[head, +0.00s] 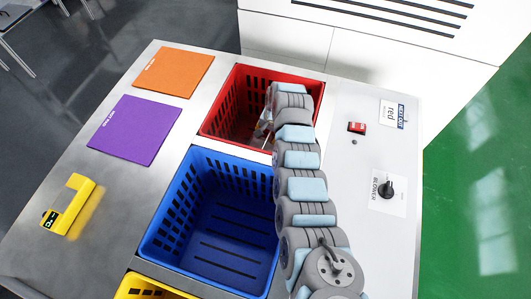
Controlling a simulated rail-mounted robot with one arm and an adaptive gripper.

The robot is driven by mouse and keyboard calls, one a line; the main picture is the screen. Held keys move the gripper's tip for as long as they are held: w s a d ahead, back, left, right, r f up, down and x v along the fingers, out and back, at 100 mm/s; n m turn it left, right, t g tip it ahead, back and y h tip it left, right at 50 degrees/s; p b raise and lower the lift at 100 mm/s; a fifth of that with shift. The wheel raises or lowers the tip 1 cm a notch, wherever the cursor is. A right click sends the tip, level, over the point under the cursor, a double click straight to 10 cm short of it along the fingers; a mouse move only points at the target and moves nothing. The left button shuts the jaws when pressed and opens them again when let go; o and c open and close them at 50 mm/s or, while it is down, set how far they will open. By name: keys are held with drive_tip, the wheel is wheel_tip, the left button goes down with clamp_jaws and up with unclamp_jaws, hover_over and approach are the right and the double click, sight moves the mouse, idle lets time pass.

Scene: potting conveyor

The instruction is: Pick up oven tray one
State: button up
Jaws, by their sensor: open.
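I cannot make out anything clearly marked as oven tray one. Two flat sheets lie on the left of the steel table: an orange one (173,72) at the back and a purple one (134,130) in front of it. Each has a small white label at its left edge, too small to read. My gripper (264,128) is at the far end of my arm, over the red basket (222,112). It is open, mostly hidden by my arm, and well to the right of both sheets. I see nothing held in it.
A blue basket (192,158) stands in front of the red one, with a yellow basket (150,289) at the bottom edge. A yellow bracket-shaped piece (77,203) lies at the left. A panel with a red switch (356,128) and blower knob (387,189) is at the right.

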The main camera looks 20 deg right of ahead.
sight(265, 143)
drive_tip(key=shift+s+a+f+b, duration=0.15)
drive_tip(key=shift+f+b, duration=0.65)
drive_tip(key=shift+f, duration=0.7)
drive_tip(key=shift+w+a+f+b, duration=0.15)
drive_tip(key=shift+f+b, duration=0.1)
drive_tip(key=shift+f, duration=0.3)
drive_tip(key=shift+w+f+b, duration=0.1)
drive_tip(key=shift+f+b, duration=0.1)
drive_tip(key=shift+f, duration=0.3)
clamp_jaws()
